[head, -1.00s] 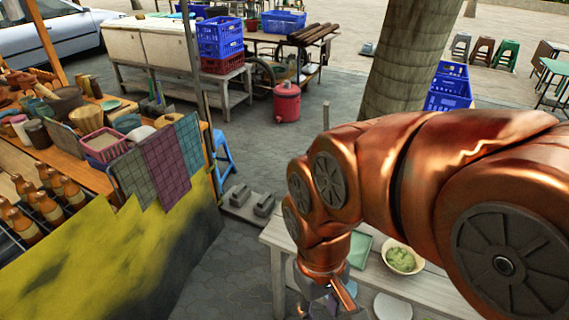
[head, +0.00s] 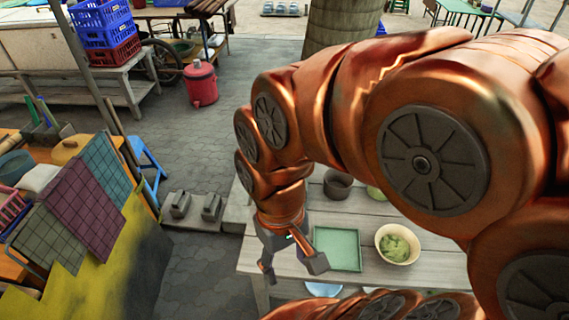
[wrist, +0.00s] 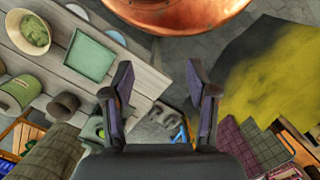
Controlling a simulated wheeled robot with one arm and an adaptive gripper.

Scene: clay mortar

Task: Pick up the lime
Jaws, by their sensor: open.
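I cannot pick out a lime in either view. A pale bowl (head: 412,250) on the wooden table holds a green mass (head: 395,246), which also shows in the wrist view (wrist: 33,31); whether a lime lies in it is unclear. My gripper (head: 291,264) hangs by the table's left end, left of the green square tray (head: 338,249). In the wrist view my gripper (wrist: 160,82) has its two fingers wide apart with nothing between them. My arm hides part of the table in the head view.
On the wooden table (head: 365,215) stand a dark pot (head: 338,184) and a green-topped container (head: 376,193), partly behind my arm.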

